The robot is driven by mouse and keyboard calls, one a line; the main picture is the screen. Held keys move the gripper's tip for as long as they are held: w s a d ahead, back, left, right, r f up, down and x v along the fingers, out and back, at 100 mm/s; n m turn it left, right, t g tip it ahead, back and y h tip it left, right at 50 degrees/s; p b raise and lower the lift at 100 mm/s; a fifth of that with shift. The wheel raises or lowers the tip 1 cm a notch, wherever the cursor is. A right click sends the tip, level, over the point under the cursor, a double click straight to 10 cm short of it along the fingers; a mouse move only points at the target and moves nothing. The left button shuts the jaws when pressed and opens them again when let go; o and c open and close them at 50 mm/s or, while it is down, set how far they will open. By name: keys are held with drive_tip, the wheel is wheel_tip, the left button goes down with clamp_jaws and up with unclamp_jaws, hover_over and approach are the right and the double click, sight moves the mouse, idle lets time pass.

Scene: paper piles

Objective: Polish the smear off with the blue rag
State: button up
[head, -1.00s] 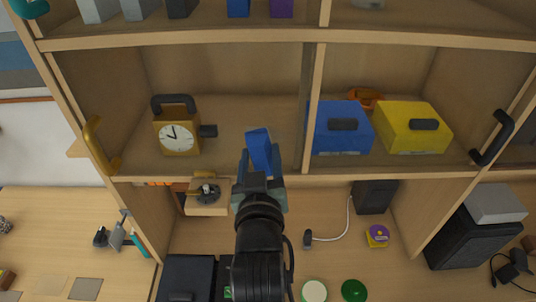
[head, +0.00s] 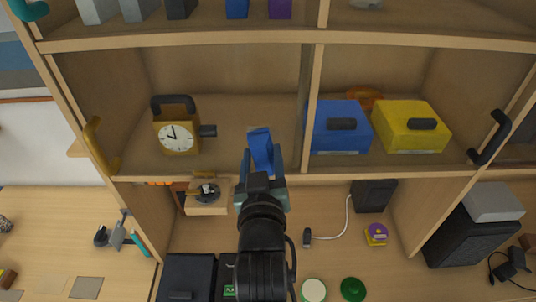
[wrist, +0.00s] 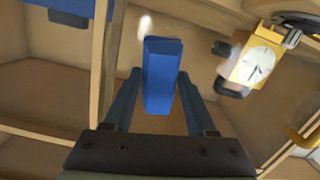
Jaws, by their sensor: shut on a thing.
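The blue rag (head: 260,146) is a folded, block-like blue piece in front of the middle shelf bay. My gripper (head: 263,165) is shut on it, and the rag stands out past the fingertips. In the wrist view the rag (wrist: 161,75) sits between the two fingers of my gripper (wrist: 160,88). A small whitish smear (wrist: 144,25) shows just beyond the rag's far end, slightly left of it. A gap shows between rag and smear in that picture; I cannot tell how far apart they are in depth. I cannot make the smear out in the head view.
A yellow clock (head: 177,130) stands left in the same bay. An upright divider (head: 312,110) is close on the right, with a blue box (head: 338,128) and a yellow box (head: 411,127) beyond. The shelf above (head: 220,38) overhangs.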

drive_tip(key=shift+a, duration=0.5)
drive_tip(key=shift+d, duration=1.25)
drive_tip(key=shift+a, duration=0.65)
drive_tip(key=shift+p, duration=0.3)
drive_tip(key=shift+d+r+p, duration=0.2)
drive_tip(key=shift+d+r, duration=0.15)
drive_tip(key=shift+d, duration=0.25)
drive_tip(key=shift+d+r+p, duration=0.2)
drive_tip(key=shift+d+r, duration=0.15)
drive_tip(key=shift+d, duration=0.25)
drive_tip(key=shift+d+r, duration=0.15)
drive_tip(key=shift+d, duration=0.2)
